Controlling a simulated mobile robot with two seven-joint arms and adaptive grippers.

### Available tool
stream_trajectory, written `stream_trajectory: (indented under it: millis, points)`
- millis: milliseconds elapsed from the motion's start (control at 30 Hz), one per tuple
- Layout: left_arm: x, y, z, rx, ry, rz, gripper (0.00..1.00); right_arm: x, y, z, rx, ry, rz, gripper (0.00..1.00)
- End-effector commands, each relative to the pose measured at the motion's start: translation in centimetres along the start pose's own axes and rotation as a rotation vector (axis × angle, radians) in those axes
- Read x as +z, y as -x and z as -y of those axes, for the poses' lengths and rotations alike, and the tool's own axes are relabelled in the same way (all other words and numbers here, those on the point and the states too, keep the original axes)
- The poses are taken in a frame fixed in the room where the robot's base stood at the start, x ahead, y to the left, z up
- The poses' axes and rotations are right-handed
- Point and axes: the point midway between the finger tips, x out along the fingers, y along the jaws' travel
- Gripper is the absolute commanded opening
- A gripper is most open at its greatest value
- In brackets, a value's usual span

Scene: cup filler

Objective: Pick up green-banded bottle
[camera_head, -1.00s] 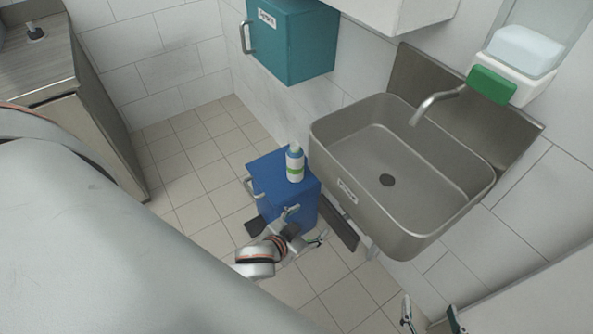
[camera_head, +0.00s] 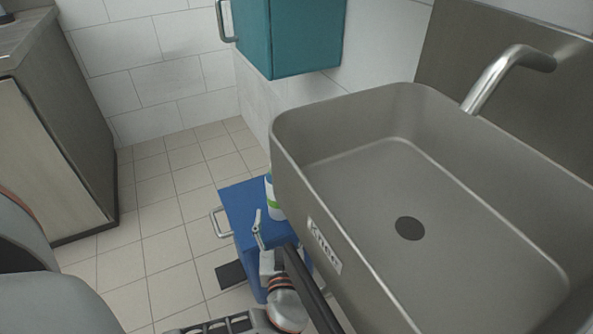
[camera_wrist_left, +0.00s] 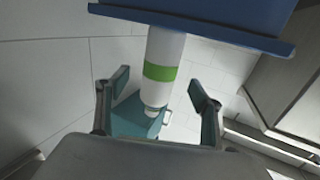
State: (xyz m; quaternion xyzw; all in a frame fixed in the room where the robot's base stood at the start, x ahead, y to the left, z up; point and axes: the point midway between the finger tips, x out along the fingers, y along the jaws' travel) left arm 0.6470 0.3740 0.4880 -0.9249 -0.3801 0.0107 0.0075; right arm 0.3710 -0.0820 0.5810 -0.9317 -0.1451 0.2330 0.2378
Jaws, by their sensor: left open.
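The green-banded bottle (camera_head: 274,196) stands on the blue cabinet (camera_head: 239,207), partly hidden by the sink edge in the head view. My left gripper (camera_head: 262,232) is close in front of it there, with one finger clearly visible. In the left wrist view, where the scene appears upside down, the white bottle (camera_wrist_left: 163,72) with its green band lies between the two spread fingers of my open left gripper (camera_wrist_left: 159,83). A gap shows on both sides, and the fingers do not appear to touch it. My right gripper is not in view.
The grey sink (camera_head: 350,165) overhangs the cabinet closely on the right. A teal wall box (camera_head: 305,35) is above and behind. A wooden counter (camera_head: 50,140) stands at the left, with clear tiled floor (camera_head: 165,220) between.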

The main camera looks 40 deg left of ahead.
Motion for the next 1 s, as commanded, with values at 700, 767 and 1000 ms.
stream_trajectory:
  millis: [700,767,1000]
  points:
    - [-0.1,-7.6,0.2,-0.005,0.017,-0.013,0.66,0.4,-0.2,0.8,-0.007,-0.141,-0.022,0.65]
    - [-0.1,-7.9,0.2,-0.006,0.017,-0.013,0.66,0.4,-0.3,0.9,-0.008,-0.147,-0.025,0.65]
    - [-0.2,-8.0,0.2,-0.006,0.019,-0.012,0.66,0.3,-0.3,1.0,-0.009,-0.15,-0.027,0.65]
